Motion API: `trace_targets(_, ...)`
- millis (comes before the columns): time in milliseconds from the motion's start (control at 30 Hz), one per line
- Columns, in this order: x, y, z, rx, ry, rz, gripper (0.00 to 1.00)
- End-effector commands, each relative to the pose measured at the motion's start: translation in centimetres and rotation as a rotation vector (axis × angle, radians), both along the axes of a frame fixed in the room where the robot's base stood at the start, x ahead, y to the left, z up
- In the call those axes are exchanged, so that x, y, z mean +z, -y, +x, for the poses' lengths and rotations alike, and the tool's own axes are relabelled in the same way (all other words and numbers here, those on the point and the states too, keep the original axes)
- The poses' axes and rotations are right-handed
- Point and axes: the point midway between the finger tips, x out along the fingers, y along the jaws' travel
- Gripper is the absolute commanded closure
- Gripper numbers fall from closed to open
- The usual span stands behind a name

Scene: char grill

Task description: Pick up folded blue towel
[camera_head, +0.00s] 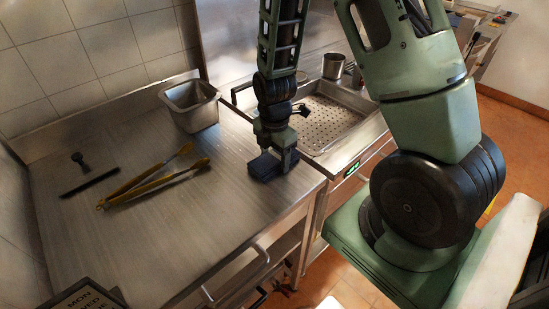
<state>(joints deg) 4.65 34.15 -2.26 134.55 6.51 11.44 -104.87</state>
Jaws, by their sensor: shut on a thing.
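The folded blue towel (262,167) is a small dark blue bundle at the right part of the steel counter, near its front right corner. My gripper (282,158) points down at it and is shut on it. The fingers hide part of the towel's right side. The towel is at or very near the counter surface; I cannot tell whether there is a gap beneath it.
Yellow-handled tongs (150,184) and a dark bar (90,183) lie on the counter (215,220) to the left. A steel container (191,106) stands at the back. A perforated steel basin (322,122) is to the right. The counter's middle is clear.

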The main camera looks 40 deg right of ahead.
Motion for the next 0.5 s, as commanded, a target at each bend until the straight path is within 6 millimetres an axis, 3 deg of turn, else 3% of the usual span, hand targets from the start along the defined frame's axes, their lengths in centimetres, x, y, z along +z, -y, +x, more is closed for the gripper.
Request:
trace_targets(167, 1.6, 0.0, 0.1, 0.001, 0.005, -0.001, 0.65)
trace_targets(500, 7.3, 0.1, 0.1, 0.000, 0.006, -0.002, 0.65)
